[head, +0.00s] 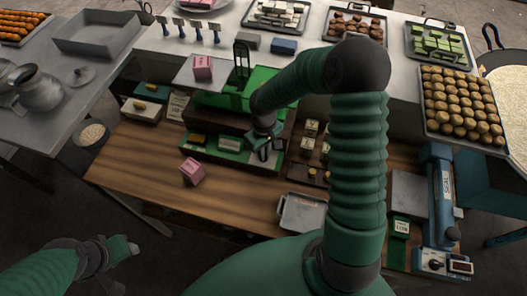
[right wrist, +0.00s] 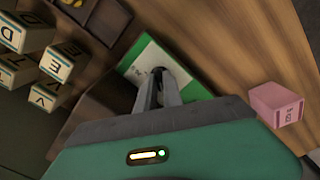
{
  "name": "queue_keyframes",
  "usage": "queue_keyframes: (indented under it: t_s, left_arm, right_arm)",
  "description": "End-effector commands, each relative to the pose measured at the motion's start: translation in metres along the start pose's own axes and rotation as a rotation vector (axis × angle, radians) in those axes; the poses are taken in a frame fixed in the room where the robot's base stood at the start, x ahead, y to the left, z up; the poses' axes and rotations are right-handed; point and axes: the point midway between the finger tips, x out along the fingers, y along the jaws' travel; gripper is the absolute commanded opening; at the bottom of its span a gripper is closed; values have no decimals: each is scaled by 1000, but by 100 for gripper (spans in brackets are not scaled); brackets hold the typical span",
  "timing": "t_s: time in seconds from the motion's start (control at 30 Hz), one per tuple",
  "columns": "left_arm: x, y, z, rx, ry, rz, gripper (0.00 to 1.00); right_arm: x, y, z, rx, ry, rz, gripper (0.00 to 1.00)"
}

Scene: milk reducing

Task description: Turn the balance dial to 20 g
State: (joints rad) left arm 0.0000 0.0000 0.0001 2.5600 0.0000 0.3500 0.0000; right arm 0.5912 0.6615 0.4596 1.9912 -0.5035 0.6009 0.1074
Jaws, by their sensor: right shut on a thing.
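The balance is a green and dark brown box (head: 205,152) on the wooden table in the head view, with a grey plate (head: 190,76) at its upper left. My right gripper (head: 264,150) reaches down to its front right. In the right wrist view its fingers (right wrist: 160,84) are closed at a small grey dial (right wrist: 158,71) on the balance's white and green face (right wrist: 141,64). The fingers largely hide the dial, and its setting cannot be read. My left gripper (head: 128,248) is at the lower left, away from the balance; its jaw opening is unclear.
A pink block (head: 203,67) sits on the grey plate, and another (head: 191,170) lies on the table left of the balance. Lettered blocks (head: 311,128) stand to the right. A metal tray (head: 302,212) lies in front. The table's front left (head: 180,205) is clear.

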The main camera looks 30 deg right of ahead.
Motion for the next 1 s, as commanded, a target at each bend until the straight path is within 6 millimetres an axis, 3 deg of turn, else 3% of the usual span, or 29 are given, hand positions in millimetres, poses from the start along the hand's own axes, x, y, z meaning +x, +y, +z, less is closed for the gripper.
queue_keyframes:
  t_s: [1.0]
  left_arm:
    - [6, 0, 2, 0, 0, 0, 46]
  right_arm:
    - [0, -1, 0, 905, -1, 1, 0]
